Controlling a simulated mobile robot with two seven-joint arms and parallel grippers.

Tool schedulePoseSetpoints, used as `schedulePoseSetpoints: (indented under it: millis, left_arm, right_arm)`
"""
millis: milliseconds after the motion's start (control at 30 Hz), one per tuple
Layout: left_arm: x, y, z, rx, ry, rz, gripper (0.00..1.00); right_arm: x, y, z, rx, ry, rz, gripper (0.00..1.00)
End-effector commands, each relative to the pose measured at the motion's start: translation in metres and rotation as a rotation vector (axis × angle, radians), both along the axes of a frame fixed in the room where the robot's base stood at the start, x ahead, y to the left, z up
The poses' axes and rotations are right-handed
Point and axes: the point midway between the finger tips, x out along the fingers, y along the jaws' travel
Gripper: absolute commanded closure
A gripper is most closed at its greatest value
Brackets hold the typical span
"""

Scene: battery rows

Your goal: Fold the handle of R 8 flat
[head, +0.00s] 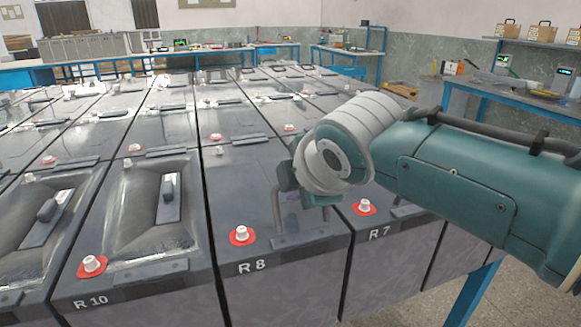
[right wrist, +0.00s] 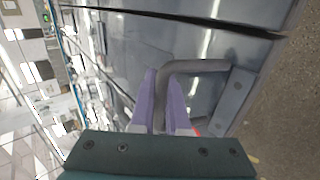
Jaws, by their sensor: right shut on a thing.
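The battery labelled R 8 (head: 230,180) stands in the front row in the head view. Its grey handle (head: 277,213) stands up from a flat mounting plate (head: 301,241) near the front edge, and my right wrist hides part of it. In the right wrist view the bent handle bar (right wrist: 200,66) runs from its plate (right wrist: 232,102) to between the purple fingers of my right gripper (right wrist: 164,85). My right gripper is shut on the handle. My left gripper is out of view.
Battery R 7 (head: 400,255) stands close on the right and R 10 (head: 130,285) on the left. A white cap on a red ring (head: 242,235) sits beside R 8's plate. More battery rows stretch behind. Blue workbenches (head: 520,103) line the room.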

Motion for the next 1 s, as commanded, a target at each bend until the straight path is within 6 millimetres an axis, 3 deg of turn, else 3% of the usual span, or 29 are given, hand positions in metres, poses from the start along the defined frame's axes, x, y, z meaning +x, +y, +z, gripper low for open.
schedulePoseSetpoints:
  millis: [300, 333, 600, 1000]
  left_arm:
    - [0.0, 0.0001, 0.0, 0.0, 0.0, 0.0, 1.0]
    - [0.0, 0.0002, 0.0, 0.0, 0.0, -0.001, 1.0]
    - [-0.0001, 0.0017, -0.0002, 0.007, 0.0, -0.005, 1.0]
    - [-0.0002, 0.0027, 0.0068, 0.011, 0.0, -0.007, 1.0]
  right_arm:
    - [-0.0002, -0.0001, -0.0005, -0.001, 0.003, 0.0, 1.0]
    - [-0.0002, 0.0, -0.0005, -0.001, 0.002, 0.0, 0.86]
    - [-0.0002, 0.0001, -0.0004, -0.001, 0.002, 0.0, 0.56]
    - [-0.0049, -0.0015, 0.0062, 0.0, 0.002, 0.001, 0.56]
